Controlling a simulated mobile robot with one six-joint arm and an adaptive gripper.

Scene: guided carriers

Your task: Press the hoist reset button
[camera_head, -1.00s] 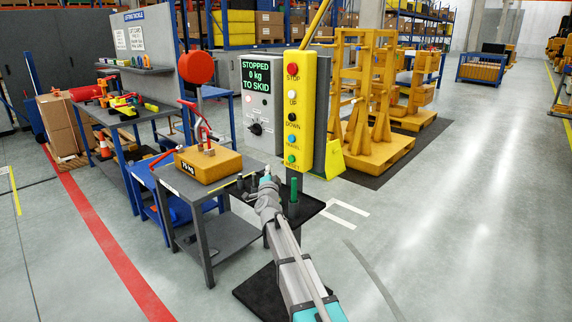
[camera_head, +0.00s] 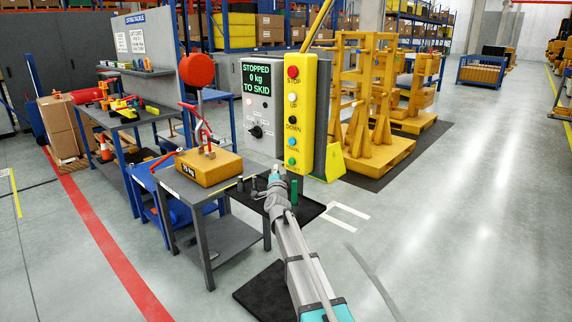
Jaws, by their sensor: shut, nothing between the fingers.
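The yellow hoist pendant (camera_head: 308,115) hangs upright with a column of buttons. From top to bottom they are a red stop button (camera_head: 293,72), a white up button (camera_head: 292,99), a black down button (camera_head: 292,120), a blue button (camera_head: 291,142) and the green reset button (camera_head: 292,161). The reset label below the green button is partly hidden. My gripper (camera_head: 274,172) is shut and empty. In the picture its tip is just left of and slightly below the green button. I cannot tell how far in front of it, and no contact shows.
A grey control box (camera_head: 262,105) left of the pendant reads "STOPPED 0 kg TO SKID". A yellow weight (camera_head: 209,168) hooked to the hoist stands on a grey table (camera_head: 215,198). A black tray (camera_head: 311,210) with green and dark pegs lies below.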

